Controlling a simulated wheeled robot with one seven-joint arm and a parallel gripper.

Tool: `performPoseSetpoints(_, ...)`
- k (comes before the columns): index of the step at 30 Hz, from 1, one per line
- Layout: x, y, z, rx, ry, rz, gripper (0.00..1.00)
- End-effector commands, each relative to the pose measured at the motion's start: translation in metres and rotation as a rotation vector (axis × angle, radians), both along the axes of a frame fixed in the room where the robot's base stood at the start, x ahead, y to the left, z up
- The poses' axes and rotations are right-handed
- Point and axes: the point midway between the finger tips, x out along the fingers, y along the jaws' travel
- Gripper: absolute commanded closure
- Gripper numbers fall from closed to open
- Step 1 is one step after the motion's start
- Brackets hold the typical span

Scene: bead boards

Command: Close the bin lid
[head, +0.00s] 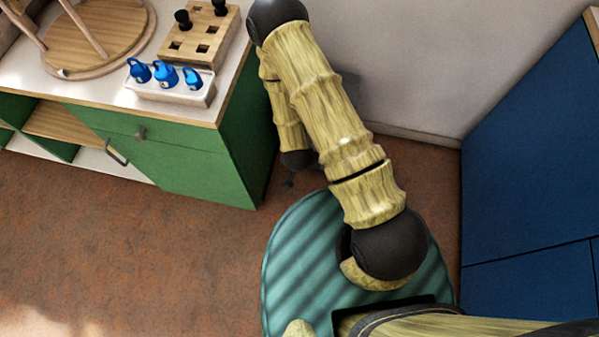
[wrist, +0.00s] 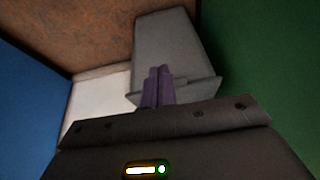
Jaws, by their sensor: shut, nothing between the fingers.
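A grey box-like bin (wrist: 178,42) stands in the wrist view, with a thin projecting edge near my fingers. I cannot tell from this angle how far its lid is open. My gripper (wrist: 159,70) shows its purple fingers together, with nothing between them. The fingers overlap the bin's edge in the picture; whether they touch it is unclear. My gripper is hidden there behind the arm.
A blue cabinet (head: 530,150) stands at right. Brown floor (head: 120,240) is clear at lower left.

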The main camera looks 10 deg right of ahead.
Motion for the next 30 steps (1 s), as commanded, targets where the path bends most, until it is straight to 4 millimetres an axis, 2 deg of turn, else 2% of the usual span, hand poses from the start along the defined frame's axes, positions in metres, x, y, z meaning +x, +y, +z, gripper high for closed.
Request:
performPoseSetpoints(6, -0.040, 0.014, 0.010, -0.001, 0.004, 0.003, 1.00)
performPoseSetpoints(10, -0.053, 0.019, 0.014, -0.001, 0.000, 0.000, 1.00)
performPoseSetpoints(30, -0.057, 0.020, 0.015, 0.000, -0.001, -0.001, 1.00)
